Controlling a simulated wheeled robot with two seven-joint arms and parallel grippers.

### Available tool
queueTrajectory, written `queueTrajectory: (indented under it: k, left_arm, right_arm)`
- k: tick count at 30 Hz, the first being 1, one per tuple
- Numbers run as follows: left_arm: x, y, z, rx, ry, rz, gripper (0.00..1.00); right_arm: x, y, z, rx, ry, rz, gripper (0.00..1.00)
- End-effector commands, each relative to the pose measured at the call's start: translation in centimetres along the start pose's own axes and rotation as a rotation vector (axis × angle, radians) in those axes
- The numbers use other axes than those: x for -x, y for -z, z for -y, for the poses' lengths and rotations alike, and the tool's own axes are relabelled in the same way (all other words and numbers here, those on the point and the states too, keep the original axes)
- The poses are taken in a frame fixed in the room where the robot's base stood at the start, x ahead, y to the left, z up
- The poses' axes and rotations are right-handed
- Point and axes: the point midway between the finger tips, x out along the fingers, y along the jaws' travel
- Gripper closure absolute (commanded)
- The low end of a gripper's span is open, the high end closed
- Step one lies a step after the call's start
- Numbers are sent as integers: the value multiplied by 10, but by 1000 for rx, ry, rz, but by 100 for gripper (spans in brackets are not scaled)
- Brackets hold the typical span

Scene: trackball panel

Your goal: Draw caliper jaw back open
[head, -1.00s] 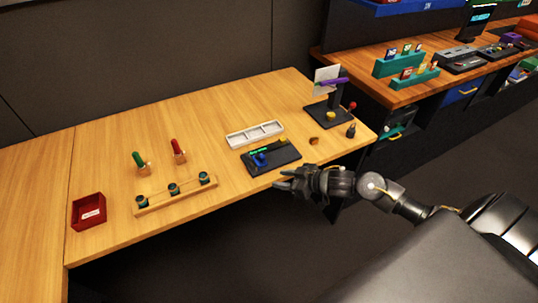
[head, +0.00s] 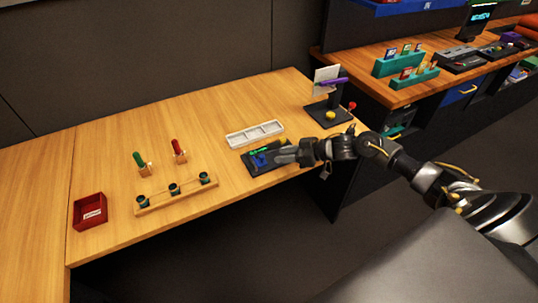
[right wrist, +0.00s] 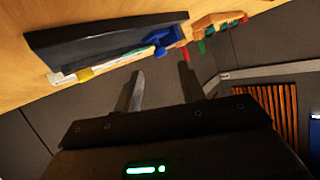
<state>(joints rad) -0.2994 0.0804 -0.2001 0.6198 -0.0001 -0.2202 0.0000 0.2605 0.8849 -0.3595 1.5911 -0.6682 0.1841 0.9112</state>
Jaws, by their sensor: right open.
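The dark caliper panel (head: 256,168) lies near the front edge of the wooden table in the head view. A blue jaw-like block (head: 260,159) and a green strip (head: 266,150) show on it; its right side is hidden behind my right gripper (head: 284,156). In the right wrist view the dark panel (right wrist: 100,37) carries the blue block (right wrist: 168,41), with a yellow piece (right wrist: 86,74) farther left along the strip. My right gripper (right wrist: 162,88) is open there, its two fingers apart with nothing between them. My left gripper is not in view.
A white tray (head: 240,139) with compartments lies just behind the panel. A wooden rack (head: 158,202), two handled tools and a red box (head: 78,222) are to the left. Bare tabletop lies between.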

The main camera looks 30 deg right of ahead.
Motion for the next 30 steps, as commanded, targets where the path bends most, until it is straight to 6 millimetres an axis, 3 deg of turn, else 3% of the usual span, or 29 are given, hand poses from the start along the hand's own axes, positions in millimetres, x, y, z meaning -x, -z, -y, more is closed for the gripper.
queueTrajectory:
  k: [3, 9, 22, 30]
  left_arm:
    - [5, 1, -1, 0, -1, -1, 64]
    - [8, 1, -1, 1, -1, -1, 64]
    - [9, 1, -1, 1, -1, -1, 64]
    - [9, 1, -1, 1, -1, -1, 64]
  right_arm:
    - [-23, 2, 0, -1, 1, -3, 60]
    - [-49, 1, 0, 0, -1, -1, 60]
    - [-60, 0, 0, 2, 0, 1, 60]
    - [-59, 0, 0, 2, 0, 1, 94]
